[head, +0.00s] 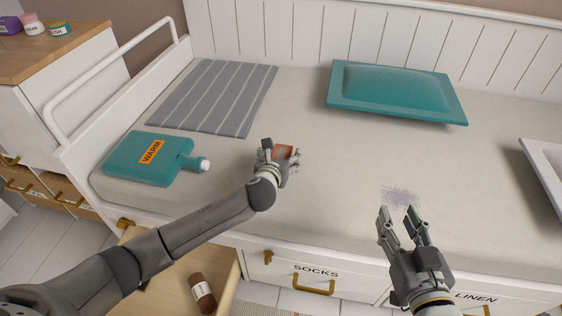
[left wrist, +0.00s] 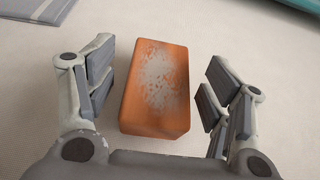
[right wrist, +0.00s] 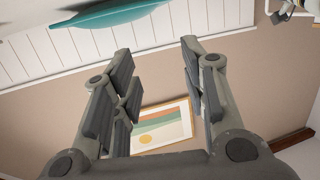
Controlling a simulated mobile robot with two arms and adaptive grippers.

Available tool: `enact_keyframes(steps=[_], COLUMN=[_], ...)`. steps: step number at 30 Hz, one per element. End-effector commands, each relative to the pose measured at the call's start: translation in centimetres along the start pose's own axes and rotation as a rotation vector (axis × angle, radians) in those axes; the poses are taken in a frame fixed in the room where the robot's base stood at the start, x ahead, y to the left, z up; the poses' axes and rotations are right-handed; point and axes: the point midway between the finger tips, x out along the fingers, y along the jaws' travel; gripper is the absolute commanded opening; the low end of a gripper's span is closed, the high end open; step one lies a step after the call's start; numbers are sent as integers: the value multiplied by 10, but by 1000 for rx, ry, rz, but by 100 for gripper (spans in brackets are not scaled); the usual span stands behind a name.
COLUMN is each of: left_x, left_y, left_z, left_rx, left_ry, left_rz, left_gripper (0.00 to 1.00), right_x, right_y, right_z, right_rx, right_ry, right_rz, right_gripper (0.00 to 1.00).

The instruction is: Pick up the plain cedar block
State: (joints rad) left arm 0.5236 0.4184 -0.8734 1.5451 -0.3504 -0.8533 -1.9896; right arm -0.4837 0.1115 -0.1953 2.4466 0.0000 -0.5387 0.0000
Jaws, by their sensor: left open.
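An orange-brown wooden block (left wrist: 153,85) lies on the pale bed cover, with a greyish-white speckled patch on its top face. It also shows in the head view (head: 285,151), partly hidden by my left gripper (head: 280,157). In the left wrist view my left gripper (left wrist: 158,90) is open, with one finger on each side of the block and a visible gap on both sides. My right gripper (head: 397,213) is open and empty above the front edge of the bed. It also shows in the right wrist view (right wrist: 157,58), facing the wall.
A teal hot-water bottle (head: 135,160) and a grey striped mat (head: 215,97) lie left on the bed. A teal cushion (head: 395,92) lies at the back. A grey speckled patch (head: 400,195) marks the cover. A white tray (head: 545,160) is at the right. An open drawer holds a brown bottle (head: 202,291).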

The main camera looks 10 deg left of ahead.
Motion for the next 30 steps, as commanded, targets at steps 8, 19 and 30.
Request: enact_keyframes(steps=[8, 19, 30], left_x=[10, 10, 10], left_y=[0, 0, 0], left_z=[0, 0, 0], left_rx=[-1, 0, 0], left_ry=[-1, 0, 0], left_rz=[0, 0, 0], left_gripper=[74, 55, 24], right_x=[2, 2, 2], right_y=[-3, -3, -3], right_z=[-22, -22, -23], right_rx=[2, 2, 2], right_ry=[117, 118, 118], right_rz=[-7, -7, -7], right_gripper=[40, 40, 40])
